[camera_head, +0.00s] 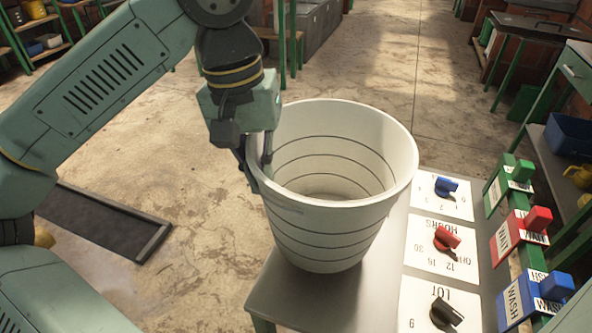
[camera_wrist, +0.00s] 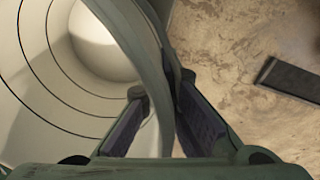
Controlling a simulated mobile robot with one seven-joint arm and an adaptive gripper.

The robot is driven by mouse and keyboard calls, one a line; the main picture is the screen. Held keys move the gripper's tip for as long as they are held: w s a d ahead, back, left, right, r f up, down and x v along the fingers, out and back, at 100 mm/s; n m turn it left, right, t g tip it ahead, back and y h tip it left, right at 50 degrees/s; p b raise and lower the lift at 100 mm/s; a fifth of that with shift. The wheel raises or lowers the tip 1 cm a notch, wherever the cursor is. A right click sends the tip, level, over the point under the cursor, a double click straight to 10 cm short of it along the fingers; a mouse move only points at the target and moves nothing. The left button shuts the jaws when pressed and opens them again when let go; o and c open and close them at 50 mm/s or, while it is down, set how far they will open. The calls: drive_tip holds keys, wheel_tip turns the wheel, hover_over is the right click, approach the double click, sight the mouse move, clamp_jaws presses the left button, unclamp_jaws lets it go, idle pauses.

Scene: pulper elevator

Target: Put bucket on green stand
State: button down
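A large white bucket (camera_head: 325,225) with dark rings stands upright on a grey table (camera_head: 280,285). My gripper (camera_head: 257,160) is at the left part of its rim, pointing down, with one finger inside and one outside. In the wrist view the bucket's wall (camera_wrist: 158,60) runs between the two spread fingers of my gripper (camera_wrist: 163,95). A gap shows between the inner finger and the wall; the outer finger is close to the wall. I cannot make out a thing that is clearly the green stand.
Panels with a blue knob (camera_head: 445,186), a red knob (camera_head: 446,238) and a black knob (camera_head: 446,313) lie right of the bucket. Coloured switch boxes (camera_head: 518,232) stand further right. A dark, low-edged rectangle (camera_head: 105,222) lies on the floor at left. Open concrete floor surrounds it.

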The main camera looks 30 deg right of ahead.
sight(293, 180)
drive_tip(key=d+f, duration=0.2)
drive_tip(key=d, duration=0.1)
drive_tip(key=d+f+p, duration=0.1)
drive_tip(key=d, duration=0.1)
drive_tip(key=shift+f, duration=0.45)
drive_tip(key=shift+f, duration=0.2)
drive_tip(key=c, duration=1.8)
unclamp_jaws()
wheel_tip(293, 180, up, 12)
drive_tip(key=a, duration=0.1)
drive_tip(key=shift+w+a+r, duration=0.15)
drive_tip(key=shift+w+r, duration=0.05)
drive_tip(key=shift+w, duration=0.2)
